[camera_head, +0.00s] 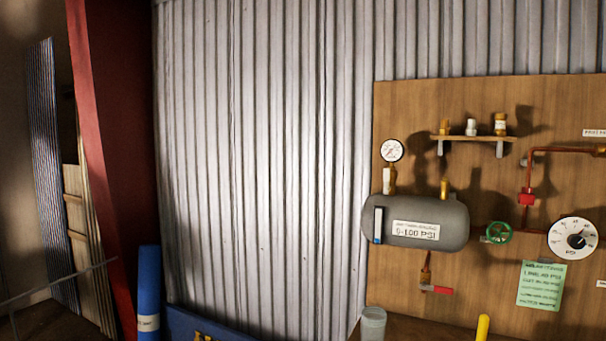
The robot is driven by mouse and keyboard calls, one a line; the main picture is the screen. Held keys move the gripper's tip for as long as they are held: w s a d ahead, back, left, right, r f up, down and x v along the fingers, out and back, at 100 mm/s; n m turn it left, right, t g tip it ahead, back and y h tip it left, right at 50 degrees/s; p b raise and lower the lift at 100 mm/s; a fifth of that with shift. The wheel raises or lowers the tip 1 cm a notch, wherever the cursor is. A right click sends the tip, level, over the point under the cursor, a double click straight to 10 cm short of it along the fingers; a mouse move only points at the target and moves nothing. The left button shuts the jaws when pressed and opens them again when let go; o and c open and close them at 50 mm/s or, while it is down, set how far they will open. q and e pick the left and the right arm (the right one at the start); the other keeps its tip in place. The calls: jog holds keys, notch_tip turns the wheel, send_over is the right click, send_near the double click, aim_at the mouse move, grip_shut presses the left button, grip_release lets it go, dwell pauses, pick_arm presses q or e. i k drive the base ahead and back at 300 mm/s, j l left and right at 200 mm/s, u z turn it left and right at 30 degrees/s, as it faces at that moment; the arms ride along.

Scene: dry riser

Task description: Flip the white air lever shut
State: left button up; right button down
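A grey air tank (375,215) with a "0-100 PSI" label is mounted on the wooden board at right. On top of its left end is a brass fitting (392,187) under a round white gauge (391,150). A small upright white piece (387,179) sits against this fitting and looks like the white air lever; it is too small to be certain. A red lever (436,290) lies about level on the valve below the tank. Neither of my grippers is in view.
A green handwheel (498,232), red pipe (529,170), large dial (573,239) and green note (541,286) are on the board (420,110). A small shelf (470,138) holds fittings. Corrugated metal wall fills the middle.

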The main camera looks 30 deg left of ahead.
aim_at(386, 175)
jog(key=i+u, duration=0.2)
jog(key=u, duration=0.2)
jog(key=i+l+u, duration=0.2)
jog(key=u, duration=0.25)
jog(key=i+l+u, duration=0.2)
jog(key=u, duration=0.2)
jog(key=i+l+u, duration=0.15)
jog(key=u, duration=0.3)
jog(key=l, duration=0.1)
